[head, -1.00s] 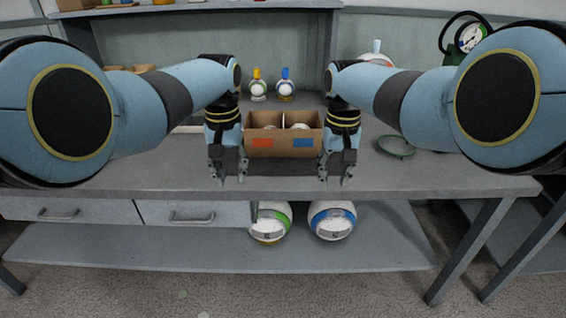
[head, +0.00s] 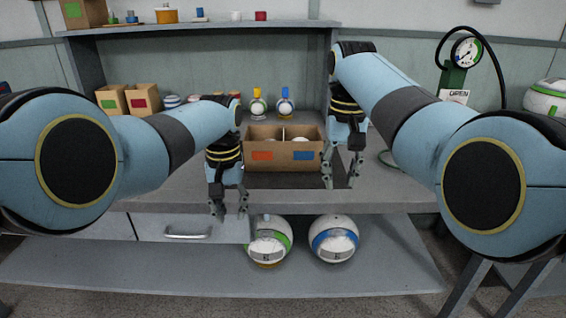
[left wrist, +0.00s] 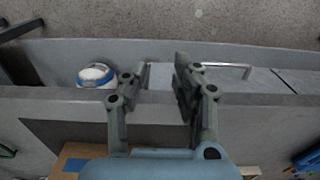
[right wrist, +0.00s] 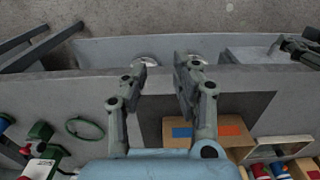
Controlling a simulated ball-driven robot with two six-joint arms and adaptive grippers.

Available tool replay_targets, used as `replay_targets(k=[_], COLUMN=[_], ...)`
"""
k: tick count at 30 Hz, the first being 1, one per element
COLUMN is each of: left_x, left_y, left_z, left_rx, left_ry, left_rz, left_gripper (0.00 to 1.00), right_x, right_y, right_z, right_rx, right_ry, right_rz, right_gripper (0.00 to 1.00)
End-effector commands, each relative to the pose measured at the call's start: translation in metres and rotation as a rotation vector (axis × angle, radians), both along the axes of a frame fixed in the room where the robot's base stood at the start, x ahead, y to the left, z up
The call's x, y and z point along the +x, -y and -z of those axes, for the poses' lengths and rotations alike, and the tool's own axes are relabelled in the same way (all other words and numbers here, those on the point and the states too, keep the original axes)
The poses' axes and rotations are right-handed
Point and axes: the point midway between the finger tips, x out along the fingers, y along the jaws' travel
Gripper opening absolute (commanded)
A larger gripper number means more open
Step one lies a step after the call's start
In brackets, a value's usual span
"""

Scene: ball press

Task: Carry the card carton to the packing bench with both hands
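The card carton (head: 284,162) stands upright on the workbench, with a divider, an orange patch and a blue patch on its front. White round tops show inside its two compartments. It also shows in the right wrist view (right wrist: 205,131) and partly at the bottom of the left wrist view. My left gripper (head: 229,214) is open and empty, at the bench's front edge, left of and nearer than the carton. My right gripper (head: 340,186) is open and empty, just right of the carton, fingers pointing down. Neither gripper visibly touches it. I cannot tell which surface is the packing bench.
A dark mat (right wrist: 250,107) lies on the bench in front of the carton. Two balls (head: 268,240) (head: 334,240) sit on the lower shelf. Two small cartons (head: 143,99) stand back left. Two bottle-like items (head: 285,103) stand behind the carton. A pump with gauge (head: 467,52) is back right.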

Motion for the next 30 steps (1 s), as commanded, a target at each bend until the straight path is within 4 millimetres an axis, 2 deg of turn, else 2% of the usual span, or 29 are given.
replay_targets(k=[3,8,17,20,23,25,26,30], left_x=[0.000,0.000,0.000,-0.008,-0.034,-0.065,-0.081,-0.168], left_y=[0.000,0.000,0.000,0.000,-0.005,-0.013,-0.018,-0.041], left_z=[0.000,0.000,0.001,0.010,0.042,0.077,0.094,0.173], left_rx=[0.000,0.000,0.000,0.000,0.005,0.012,0.016,0.032], left_ry=[0.000,0.000,-0.001,-0.017,-0.070,-0.130,-0.160,-0.291], left_rz=[0.000,0.000,0.000,0.000,-0.005,-0.013,-0.018,-0.041], left_gripper=[0.29,0.29,0.29,0.29,0.29,0.29,0.29,0.29], right_x=[0.001,0.001,0.000,-0.005,-0.024,-0.048,-0.061,-0.135], right_y=[0.000,0.000,0.000,0.000,0.005,0.013,0.017,0.039], right_z=[-0.019,-0.030,-0.031,-0.022,0.010,0.046,0.064,0.154], right_rx=[0.000,0.000,0.000,0.000,-0.005,-0.014,-0.019,-0.040], right_ry=[0.003,0.001,0.000,-0.016,-0.068,-0.128,-0.161,-0.314], right_rz=[0.000,0.000,0.000,0.000,0.006,0.014,0.018,0.036], right_gripper=[0.29,0.29,0.29,0.29,0.29,0.29,0.29,0.29])
